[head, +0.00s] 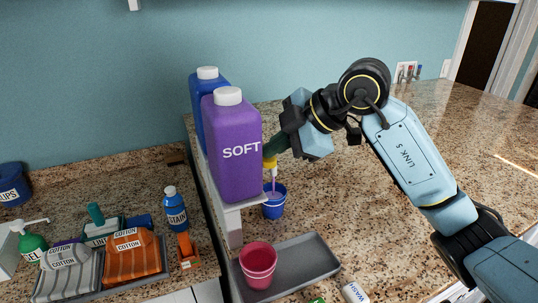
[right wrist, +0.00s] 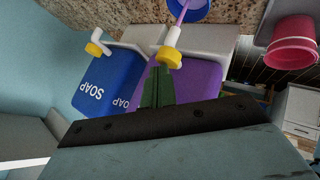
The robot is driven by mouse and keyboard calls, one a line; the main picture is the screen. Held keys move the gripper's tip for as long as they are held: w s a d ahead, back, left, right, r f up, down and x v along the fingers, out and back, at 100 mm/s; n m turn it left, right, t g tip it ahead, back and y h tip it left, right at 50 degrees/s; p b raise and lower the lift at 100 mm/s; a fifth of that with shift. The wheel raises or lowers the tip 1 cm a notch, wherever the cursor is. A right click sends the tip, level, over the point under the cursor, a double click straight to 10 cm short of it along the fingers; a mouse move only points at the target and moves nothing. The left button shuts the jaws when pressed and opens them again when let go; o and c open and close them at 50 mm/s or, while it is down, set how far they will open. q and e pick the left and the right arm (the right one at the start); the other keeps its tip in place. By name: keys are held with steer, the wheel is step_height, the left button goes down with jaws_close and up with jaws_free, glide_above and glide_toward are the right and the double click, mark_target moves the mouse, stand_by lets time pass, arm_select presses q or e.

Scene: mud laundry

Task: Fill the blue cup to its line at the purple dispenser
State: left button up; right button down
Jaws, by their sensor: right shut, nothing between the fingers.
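The purple dispenser (head: 228,165), marked SOFT, stands on a white raised shelf. Its yellow tap (head: 270,162) faces right. A thin purple stream runs from the tap into the blue cup (head: 273,208), which stands upright beneath it on the counter. The stream also shows in the right wrist view, falling toward the blue cup (right wrist: 190,12) from the spout with its yellow part (right wrist: 169,59). The cup's line and liquid level cannot be made out. My right gripper (head: 273,149) is shut and empty, its green fingertips at the tap. My left gripper is out of view.
A blue dispenser (head: 199,108) stands behind the purple one. A pink-red cup (head: 258,262) stands on a grey tray (head: 313,257) in front. The counter right of the blue cup is clear.

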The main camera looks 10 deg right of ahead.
mark_target(275, 159)
stand_by(0.4)
steer(key=shift+r+p, duration=0.9)
steer(key=shift+r, duration=0.05)
step_height(275, 159, up, 5)
steer(key=p, duration=0.4)
steer(key=shift+r, duration=0.1)
